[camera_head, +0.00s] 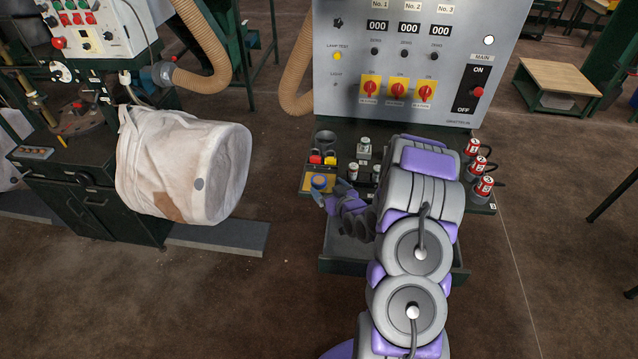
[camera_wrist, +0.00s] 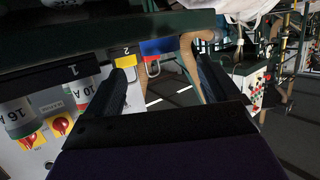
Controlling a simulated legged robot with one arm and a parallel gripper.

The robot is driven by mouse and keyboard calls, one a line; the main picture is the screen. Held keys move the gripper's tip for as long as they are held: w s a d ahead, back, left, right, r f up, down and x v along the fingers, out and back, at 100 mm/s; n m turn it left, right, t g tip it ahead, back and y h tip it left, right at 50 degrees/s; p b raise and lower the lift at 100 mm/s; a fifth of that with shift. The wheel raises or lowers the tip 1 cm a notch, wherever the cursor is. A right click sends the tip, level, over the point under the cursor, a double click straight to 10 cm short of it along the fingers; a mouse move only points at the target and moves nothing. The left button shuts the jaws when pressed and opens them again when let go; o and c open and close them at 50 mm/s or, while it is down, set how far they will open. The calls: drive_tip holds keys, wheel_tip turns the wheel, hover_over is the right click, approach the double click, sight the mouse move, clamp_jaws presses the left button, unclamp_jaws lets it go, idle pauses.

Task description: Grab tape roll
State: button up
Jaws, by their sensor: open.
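Contact cannot be told. In the wrist view, which is turned over, my gripper's two dark fingers (camera_wrist: 163,85) stand apart with nothing seen held.
A grey control panel (camera_head: 400,60) stands behind the bench. Red and yellow padlock-like items (camera_head: 322,159), a dark cup-like thing (camera_head: 326,140) and small jars (camera_head: 364,150) crowd the bench. Red cans (camera_head: 479,165) stand right. A white bulk bag (camera_head: 180,165) hangs left.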

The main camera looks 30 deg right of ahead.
sight(319, 180)
drive_tip(key=x, duration=0.2)
drive_tip(key=b+x, duration=0.1)
drive_tip(key=x, duration=0.1)
drive_tip(key=shift+w+f, duration=0.1)
drive_tip(key=shift+f, duration=0.25)
drive_tip(key=shift+w, duration=0.3)
drive_tip(key=c, duration=1.1)
drive_tip(key=shift+r, duration=0.1)
drive_tip(key=shift+c, duration=0.2)
